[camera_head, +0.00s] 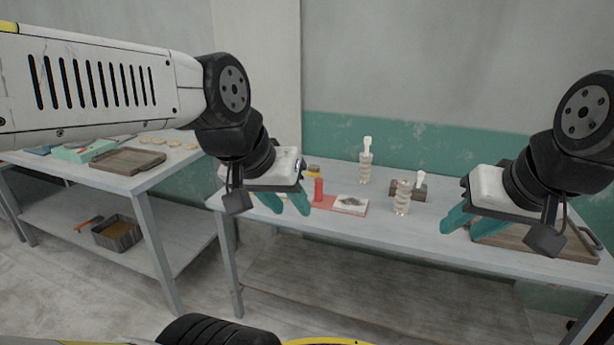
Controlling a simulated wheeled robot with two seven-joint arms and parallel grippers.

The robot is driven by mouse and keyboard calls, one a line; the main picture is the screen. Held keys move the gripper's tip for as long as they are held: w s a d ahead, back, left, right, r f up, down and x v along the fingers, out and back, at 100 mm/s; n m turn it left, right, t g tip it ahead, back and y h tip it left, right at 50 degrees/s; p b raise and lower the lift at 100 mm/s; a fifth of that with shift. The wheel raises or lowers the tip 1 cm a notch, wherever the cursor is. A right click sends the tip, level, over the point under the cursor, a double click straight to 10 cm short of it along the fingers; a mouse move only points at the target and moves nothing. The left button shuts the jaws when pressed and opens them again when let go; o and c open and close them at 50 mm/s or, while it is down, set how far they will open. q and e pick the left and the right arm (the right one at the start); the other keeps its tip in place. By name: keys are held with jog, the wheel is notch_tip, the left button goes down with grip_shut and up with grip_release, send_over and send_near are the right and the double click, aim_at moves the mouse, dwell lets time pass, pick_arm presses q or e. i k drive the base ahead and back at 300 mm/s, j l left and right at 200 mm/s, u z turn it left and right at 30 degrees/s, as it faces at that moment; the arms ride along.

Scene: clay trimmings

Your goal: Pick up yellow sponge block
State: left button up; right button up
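I cannot clearly make out the yellow sponge block. A small yellow and dark item (313,170) stands at the back of the right table, just behind my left gripper, but it is too small to identify. My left gripper (293,210) hangs over the left part of that table with its teal fingers apart and nothing visible between them. It hides part of the tabletop. My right gripper (461,234) is over the right part of the table, its teal fingers apart and empty.
The right table (420,236) holds a red cylinder (319,190), a red board with a white sheet (352,203), two pale ribbed bottles (365,168) (402,198), a brown block and a wooden tray (530,240).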

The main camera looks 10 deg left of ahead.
aim_at(313, 171)
jog(key=u, duration=0.45)
jog(key=i+j+z, duration=0.35)
jog(key=i, duration=0.3)
jog(key=i+j+z, duration=0.35)
jog(key=i+j, duration=0.25)
jog(key=i+u, duration=0.1)
jog(key=u, duration=0.3)
jog(key=i+u, duration=0.1)
jog(key=u, duration=0.35)
jog(key=i+u, duration=0.1)
jog(key=u, duration=0.3)
